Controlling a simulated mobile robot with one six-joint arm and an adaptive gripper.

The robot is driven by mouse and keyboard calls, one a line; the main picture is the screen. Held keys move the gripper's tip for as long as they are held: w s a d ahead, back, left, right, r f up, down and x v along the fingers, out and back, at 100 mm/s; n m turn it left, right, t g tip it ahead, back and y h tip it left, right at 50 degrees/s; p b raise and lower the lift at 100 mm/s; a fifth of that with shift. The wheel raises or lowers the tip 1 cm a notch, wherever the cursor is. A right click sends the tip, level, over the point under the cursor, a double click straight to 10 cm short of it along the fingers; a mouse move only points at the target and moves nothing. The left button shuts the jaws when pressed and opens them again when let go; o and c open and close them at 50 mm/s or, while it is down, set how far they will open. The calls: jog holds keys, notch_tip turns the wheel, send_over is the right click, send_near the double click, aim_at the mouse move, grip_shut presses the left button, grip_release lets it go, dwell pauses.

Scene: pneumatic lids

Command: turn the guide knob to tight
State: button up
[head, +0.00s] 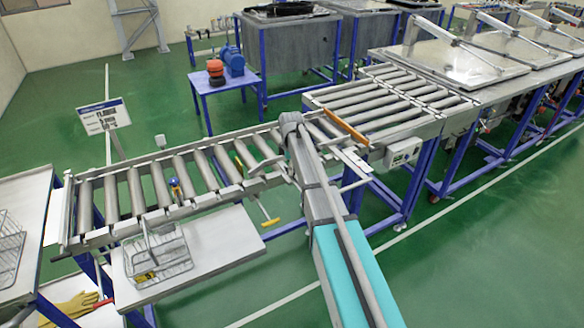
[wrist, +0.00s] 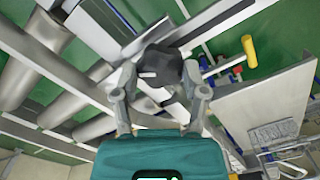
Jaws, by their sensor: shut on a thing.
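The guide knob (wrist: 160,67) is black, with a small pale mark on its face pointing to the left in the wrist view. It sits by the side rail of the roller conveyor (wrist: 62,80). My gripper (wrist: 159,76) is shut on the knob, with one finger on each side of it. In the head view my gripper (head: 291,122) is at the conveyor's near rail, and my arm hides the knob there. I see no tight or loose marking legible beside the knob.
A yellow-ended handle (head: 270,222) sticks out below the conveyor, also visible in the wrist view (wrist: 249,50). A wire basket (head: 160,252) rests on a side shelf (head: 225,240). A grey control box (head: 403,152) is to the right.

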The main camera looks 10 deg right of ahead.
jog(key=shift+w, duration=0.15)
jog(key=m, duration=0.6)
jog(key=shift+m, duration=0.3)
jog(key=m, duration=0.7)
jog(key=shift+w, duration=0.1)
jog(key=m, duration=0.6)
jog(key=shift+m, duration=0.3)
jog(key=m, duration=0.6)
jog(key=shift+m+y, duration=0.3)
jog(key=o, duration=1.2)
jog(key=shift+c, duration=0.2)
